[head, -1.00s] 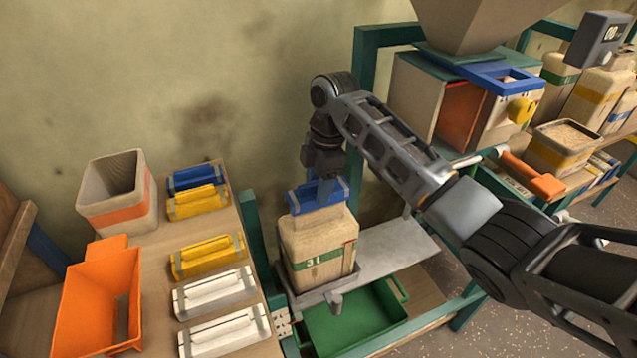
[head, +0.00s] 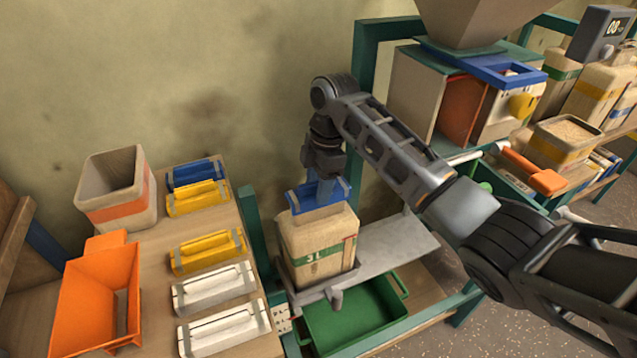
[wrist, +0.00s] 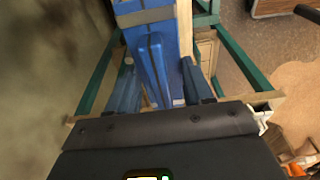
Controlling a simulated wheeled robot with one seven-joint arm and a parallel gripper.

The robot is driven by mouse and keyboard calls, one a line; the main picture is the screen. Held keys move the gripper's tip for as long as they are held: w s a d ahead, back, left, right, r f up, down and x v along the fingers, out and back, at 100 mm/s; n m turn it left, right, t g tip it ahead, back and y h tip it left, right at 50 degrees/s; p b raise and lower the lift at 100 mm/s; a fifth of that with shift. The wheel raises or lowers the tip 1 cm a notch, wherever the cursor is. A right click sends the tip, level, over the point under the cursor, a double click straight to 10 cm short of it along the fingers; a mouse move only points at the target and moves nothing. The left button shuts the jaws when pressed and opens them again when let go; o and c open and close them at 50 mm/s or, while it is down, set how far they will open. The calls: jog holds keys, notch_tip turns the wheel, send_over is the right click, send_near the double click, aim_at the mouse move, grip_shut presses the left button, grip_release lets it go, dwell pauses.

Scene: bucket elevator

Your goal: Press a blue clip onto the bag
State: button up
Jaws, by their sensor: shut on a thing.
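The bag (head: 318,245) is tan with a green band and stands upright on a small grey platform. A blue clip (head: 335,194) sits across the top of the bag. My gripper (head: 322,190) points down from above and is shut on this clip. In the wrist view the clip (wrist: 155,65) lies between the two fingers of my gripper (wrist: 155,95). How far the clip's jaws reach over the bag's mouth is hidden. Another blue clip (head: 195,172) lies at the back of the wooden table on the left.
A green tray (head: 355,318) is below the platform. A hopper frame (head: 372,75) stands behind on the right.

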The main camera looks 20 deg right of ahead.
jog(key=shift+f+b, duration=0.3)
jog(key=shift+f, duration=0.6)
dwell(0.4)
jog(key=o, duration=1.1)
jog(key=shift+r, duration=0.15)
jog(key=shift+d+r, duration=0.2)
jog(key=shift+r, duration=1.05)
jog(key=shift+d+r, duration=0.2)
jog(key=shift+r, duration=1.05)
jog(key=shift+d+r, duration=0.2)
jog(key=shift+r, duration=1.05)
